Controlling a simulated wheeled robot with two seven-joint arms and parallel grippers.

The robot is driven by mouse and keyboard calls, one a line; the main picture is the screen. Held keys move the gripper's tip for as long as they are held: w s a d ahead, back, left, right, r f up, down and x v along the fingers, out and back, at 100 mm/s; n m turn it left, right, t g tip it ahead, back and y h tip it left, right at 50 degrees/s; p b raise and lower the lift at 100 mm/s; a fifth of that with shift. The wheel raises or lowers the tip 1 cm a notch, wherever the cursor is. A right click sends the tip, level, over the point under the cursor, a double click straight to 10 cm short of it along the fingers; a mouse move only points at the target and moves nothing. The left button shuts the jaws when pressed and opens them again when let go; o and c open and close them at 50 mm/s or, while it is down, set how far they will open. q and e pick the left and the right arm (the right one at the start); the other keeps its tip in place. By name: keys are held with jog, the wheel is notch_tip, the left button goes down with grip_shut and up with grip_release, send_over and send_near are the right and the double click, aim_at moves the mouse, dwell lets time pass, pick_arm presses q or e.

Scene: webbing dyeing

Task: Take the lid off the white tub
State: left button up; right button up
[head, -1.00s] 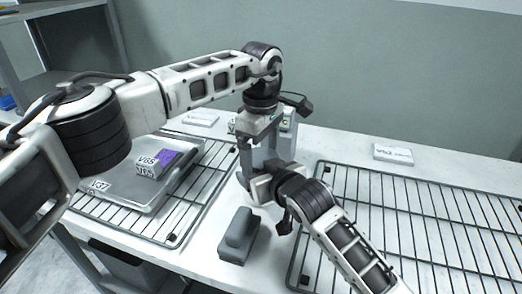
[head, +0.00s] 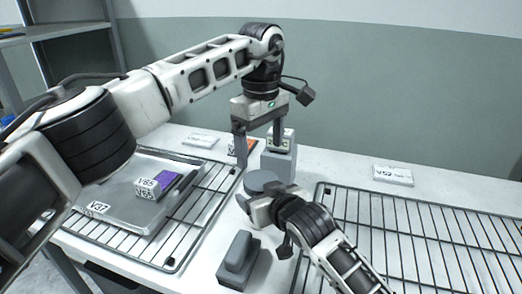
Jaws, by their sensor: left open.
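The white tub shows only in part in the head view. Its round grey lid (head: 262,182) faces up, and the tub's body below is mostly hidden by my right gripper. My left gripper (head: 257,150) is open, fingers pointing down, above the lid and a little behind it. Nothing is between its fingers. My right gripper (head: 256,204) is low at the front of the tub, level with its body. Whether its jaws are closed on the tub is hidden.
A grey stand (head: 279,165) is right behind the lid. A dark grey block (head: 238,262) lies in front. A wire rack (head: 420,230) is at right; another, at left, bears a metal tray (head: 120,210) with a purple labelled box (head: 158,185). A label card (head: 393,175) lies behind.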

aim_at(261, 179)
pick_arm(q)
notch_tip(261, 179, down, 8)
jog(key=shift+r, duration=0.2)
jog(key=c, duration=1)
jog(key=n, duration=0.3)
jog(key=o, duration=1.1)
